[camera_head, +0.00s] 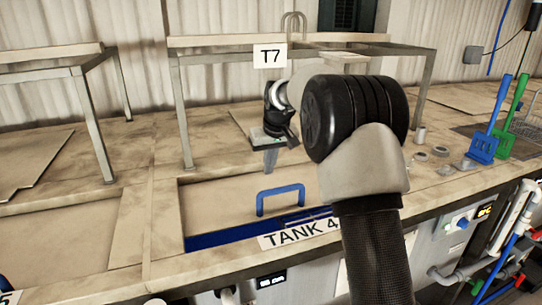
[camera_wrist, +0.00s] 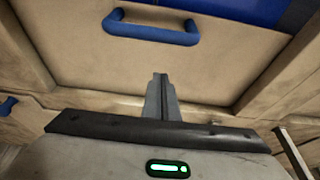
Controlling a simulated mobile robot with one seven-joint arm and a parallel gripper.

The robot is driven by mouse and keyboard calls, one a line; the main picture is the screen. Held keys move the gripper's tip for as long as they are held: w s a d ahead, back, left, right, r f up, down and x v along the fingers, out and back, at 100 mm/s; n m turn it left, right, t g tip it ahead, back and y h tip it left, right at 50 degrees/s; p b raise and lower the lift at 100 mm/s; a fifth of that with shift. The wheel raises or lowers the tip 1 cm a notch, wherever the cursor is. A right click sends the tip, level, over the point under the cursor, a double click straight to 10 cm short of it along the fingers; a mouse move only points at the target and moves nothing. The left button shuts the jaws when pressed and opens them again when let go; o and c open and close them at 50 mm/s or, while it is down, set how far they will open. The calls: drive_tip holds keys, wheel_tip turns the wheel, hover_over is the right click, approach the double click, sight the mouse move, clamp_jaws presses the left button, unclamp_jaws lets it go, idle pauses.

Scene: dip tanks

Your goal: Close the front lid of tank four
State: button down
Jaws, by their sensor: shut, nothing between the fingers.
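Tank four has a "TANK 4" label (camera_head: 300,233) on its front rim. Its front lid (camera_head: 225,205) is a flat beige panel with a blue U-shaped handle (camera_head: 280,190). A blue strip (camera_head: 220,238) shows between the lid's front edge and the rim. In the wrist view the lid (camera_wrist: 190,65) fills the middle, with the handle (camera_wrist: 150,30) near the top and blue beyond it. My gripper (camera_head: 270,170) is shut and empty, pointing down behind the handle and apart from it. Its closed fingers show in the wrist view (camera_wrist: 160,78). My arm hides the lid's right part.
A raised metal frame with a "T7" sign (camera_head: 269,56) stands behind the lid. Another frame (camera_head: 60,70) stands at left. Blue (camera_head: 484,147) and green (camera_head: 512,130) paddle-like tools stand at right, near small round metal pieces (camera_head: 440,151). Pipes run below the front edge at right.

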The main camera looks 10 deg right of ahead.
drive_tip(key=shift+s+d+f, duration=0.15)
drive_tip(key=shift+s+f, duration=0.6)
drive_tip(key=shift+f, duration=0.1)
drive_tip(key=shift+s+d+f, duration=0.15)
drive_tip(key=shift+s+f, duration=0.55)
drive_tip(key=shift+f, duration=0.1)
drive_tip(key=shift+s+d+f, duration=0.1)
drive_tip(key=shift+s, duration=0.3)
drive_tip(key=s+d+b, duration=0.2)
drive_tip(key=s+b, duration=0.2)
drive_tip(key=s, duration=0.6)
drive_tip(key=shift+s, duration=0.15)
